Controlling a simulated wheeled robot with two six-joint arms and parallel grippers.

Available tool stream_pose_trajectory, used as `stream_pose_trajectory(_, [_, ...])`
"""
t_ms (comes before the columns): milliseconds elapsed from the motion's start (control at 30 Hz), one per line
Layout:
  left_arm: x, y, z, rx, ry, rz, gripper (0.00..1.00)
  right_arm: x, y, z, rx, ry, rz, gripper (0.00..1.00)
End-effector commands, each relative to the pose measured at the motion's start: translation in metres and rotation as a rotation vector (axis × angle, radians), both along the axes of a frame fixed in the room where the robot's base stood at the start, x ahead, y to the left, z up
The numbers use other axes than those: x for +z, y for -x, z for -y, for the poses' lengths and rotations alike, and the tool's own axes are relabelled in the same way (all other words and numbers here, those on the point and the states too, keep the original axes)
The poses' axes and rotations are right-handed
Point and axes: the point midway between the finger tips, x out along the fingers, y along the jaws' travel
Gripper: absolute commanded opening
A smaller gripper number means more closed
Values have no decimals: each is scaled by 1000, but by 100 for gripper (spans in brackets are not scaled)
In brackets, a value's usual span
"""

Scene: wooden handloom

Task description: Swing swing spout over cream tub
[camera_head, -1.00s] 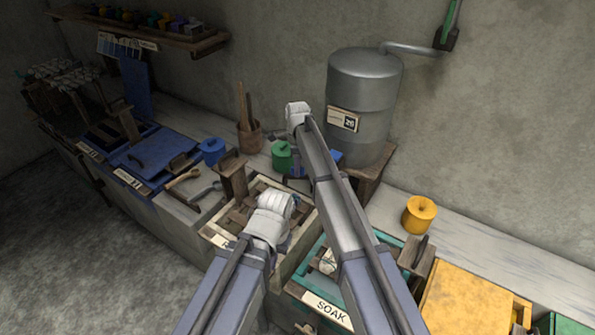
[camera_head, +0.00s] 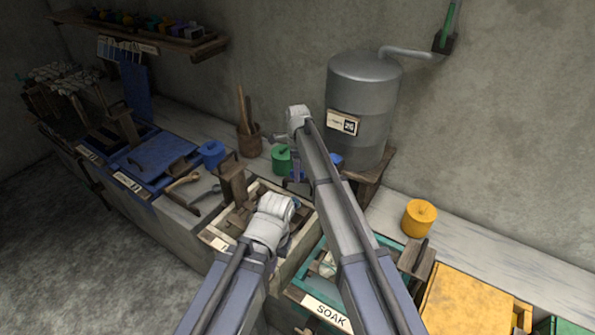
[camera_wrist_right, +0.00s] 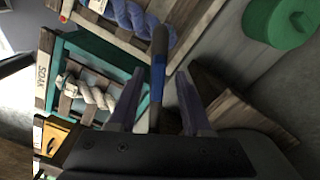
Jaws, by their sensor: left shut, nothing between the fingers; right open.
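The cream tub (camera_head: 209,231) is a pale-rimmed wooden tub on the counter, partly behind my left arm. A blue skein (camera_wrist_right: 140,17) hangs at its edge in the right wrist view. A dark bar with a blue band (camera_wrist_right: 158,78), likely the spout's handle, stands between the spread fingers of my right gripper (camera_wrist_right: 157,103); I see no clear grip on it. The spout itself is mostly hidden behind my right arm, below the grey tank (camera_head: 362,90). My left gripper (camera_head: 287,236) is shut and empty over the cream tub, its fingers largely hidden by the wrist.
The teal SOAK tub (camera_head: 300,293) with a white skein (camera_wrist_right: 88,92) stands beside the cream tub. A green pot (camera_head: 281,160) and a yellow pot (camera_head: 419,217) stand on the counter. Blue tubs (camera_head: 160,155) lie left. The tank rests on a wooden stand (camera_head: 372,182).

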Motion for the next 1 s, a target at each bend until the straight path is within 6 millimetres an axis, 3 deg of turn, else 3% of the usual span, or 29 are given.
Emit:
stream_pose_trajectory(367, [14, 0, 0, 0, 0, 0, 0, 14, 0, 0, 1, 0, -1, 49])
stream_pose_trajectory(800, [69, 0, 0, -1, 0, 0, 0, 69, 0, 0, 0, 0, 0, 49])
stream_pose_trajectory(1000, [79, 0, 0, 1, 1, 0, 0, 79, 0, 0, 0, 0, 0, 49])
